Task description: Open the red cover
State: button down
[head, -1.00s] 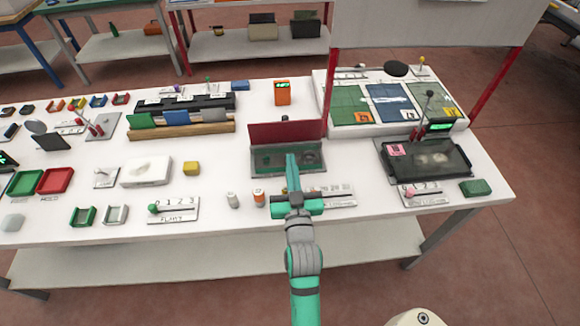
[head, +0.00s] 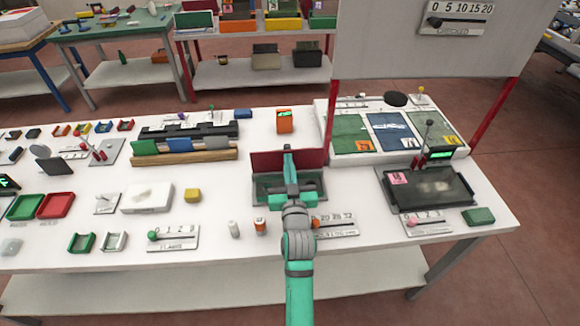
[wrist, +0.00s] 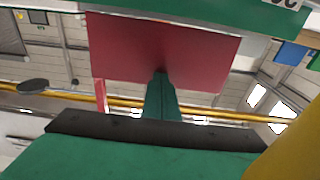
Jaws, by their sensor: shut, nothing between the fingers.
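The red cover (head: 311,160) stands raised, roughly upright, along the back edge of a grey-green box (head: 262,192) in the middle of the table. In the wrist view the red cover (wrist: 165,50) fills the upper middle as a flat red panel. My gripper (head: 288,152) reaches over the box with its fingers shut, the tips in front of the cover. In the wrist view the shut fingers (wrist: 161,85) overlap the lower edge of the cover; I cannot tell whether they touch it. My gripper and wrist hide part of the box's inside.
A black tray (head: 430,188) lies to the right, and a wooden rack (head: 185,155) to the left. Small cylinders (head: 260,226) stand in front.

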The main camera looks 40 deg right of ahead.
jog(key=shift+w+d+r, duration=0.35)
jog(key=shift+w+d, duration=0.1)
jog(key=shift+w, duration=0.2)
jog(key=s+a+r, duration=0.3)
jog(key=s+a, duration=0.4)
jog(key=s, duration=0.4)
jog(key=shift+s+r, duration=0.15)
jog(key=shift+s, duration=0.2)
